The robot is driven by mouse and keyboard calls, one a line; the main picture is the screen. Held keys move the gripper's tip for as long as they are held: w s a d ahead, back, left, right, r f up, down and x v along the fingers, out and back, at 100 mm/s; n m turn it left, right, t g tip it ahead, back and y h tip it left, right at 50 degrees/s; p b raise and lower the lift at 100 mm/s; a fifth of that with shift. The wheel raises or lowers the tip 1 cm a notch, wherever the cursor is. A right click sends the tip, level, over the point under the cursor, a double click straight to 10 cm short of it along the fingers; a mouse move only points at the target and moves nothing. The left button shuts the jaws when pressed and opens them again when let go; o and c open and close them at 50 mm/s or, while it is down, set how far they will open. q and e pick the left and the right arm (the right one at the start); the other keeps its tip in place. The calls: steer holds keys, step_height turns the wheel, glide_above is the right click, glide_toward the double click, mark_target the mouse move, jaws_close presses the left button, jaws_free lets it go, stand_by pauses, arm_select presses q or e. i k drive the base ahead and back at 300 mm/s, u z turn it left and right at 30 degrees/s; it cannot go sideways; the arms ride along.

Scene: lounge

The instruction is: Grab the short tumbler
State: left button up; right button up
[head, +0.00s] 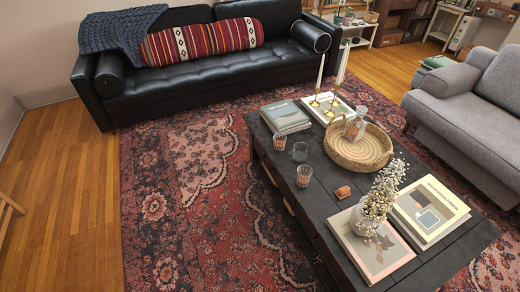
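A small clear glass tumbler (300,152) stands upright on the dark coffee table (318,200), near its left edge. Two similar-sized cups with an orange-brown pattern stand close to it, one behind to the left (279,141) and one in front (304,175). I cannot tell for certain which of the three is the short tumbler. Neither of my grippers shows in the head view.
The table also holds a round woven basket (358,150) with a glass bottle, stacked books (286,117), brass candlesticks, a small orange-brown object (343,192) and a flower vase (369,218). A black sofa (200,65) and grey armchair (465,95) stand around. Rug (190,220) left of the table is clear.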

mark_target(280, 140)
steer(key=u, duration=0.4)
steer(key=k, duration=0.5)
steer(key=u, duration=1.05)
steer(key=i, duration=2.1)
steer(key=z, duration=1.1)
steer(key=i, duration=0.75)
steer(key=z, duration=0.75)
